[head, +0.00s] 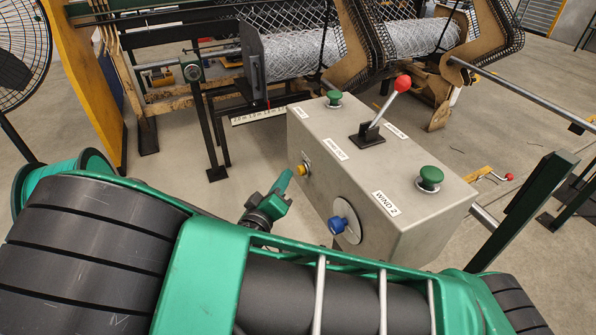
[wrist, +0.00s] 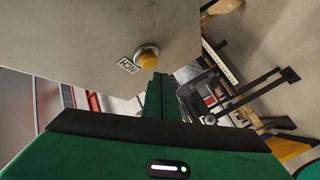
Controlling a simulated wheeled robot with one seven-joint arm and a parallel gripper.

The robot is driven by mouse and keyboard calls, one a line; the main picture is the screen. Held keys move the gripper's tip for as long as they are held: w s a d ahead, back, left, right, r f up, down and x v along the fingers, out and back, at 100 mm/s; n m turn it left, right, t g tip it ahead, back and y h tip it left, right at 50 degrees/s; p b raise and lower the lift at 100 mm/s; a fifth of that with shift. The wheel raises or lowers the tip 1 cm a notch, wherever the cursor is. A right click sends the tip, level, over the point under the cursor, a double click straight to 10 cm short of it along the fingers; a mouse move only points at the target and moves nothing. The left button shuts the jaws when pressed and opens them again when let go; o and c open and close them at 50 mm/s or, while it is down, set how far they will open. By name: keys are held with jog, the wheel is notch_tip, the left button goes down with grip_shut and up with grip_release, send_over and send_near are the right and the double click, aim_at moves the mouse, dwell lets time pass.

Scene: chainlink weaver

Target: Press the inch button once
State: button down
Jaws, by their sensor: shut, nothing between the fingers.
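The inch button is a yellow round button (head: 303,169) on the left face of a grey control box (head: 390,205). In the wrist view the yellow button (wrist: 149,57) sits in a pale ring beside an INCH label (wrist: 129,66). My gripper (head: 285,180) is green and shut, with nothing held. Its tip is close to the button, just left of it in the head view, with what looks like a small gap. In the wrist view the shut fingers (wrist: 158,88) point at the button and reach its lower edge. I cannot tell whether they touch.
The box top carries two green buttons (head: 430,177) (head: 334,97) and a red-knobbed lever (head: 402,84). A blue knob (head: 338,225) is on its near face. A weaving machine with wire mesh (head: 290,45) stands behind. A fan (head: 20,55) is at far left.

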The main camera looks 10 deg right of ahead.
jog(key=shift+s+a, duration=0.25)
jog(key=shift+a, duration=0.5)
jog(key=shift+s+a, duration=0.2)
jog(key=shift+a, duration=0.6)
jog(key=shift+s+a, duration=0.25)
jog(key=shift+a, duration=0.5)
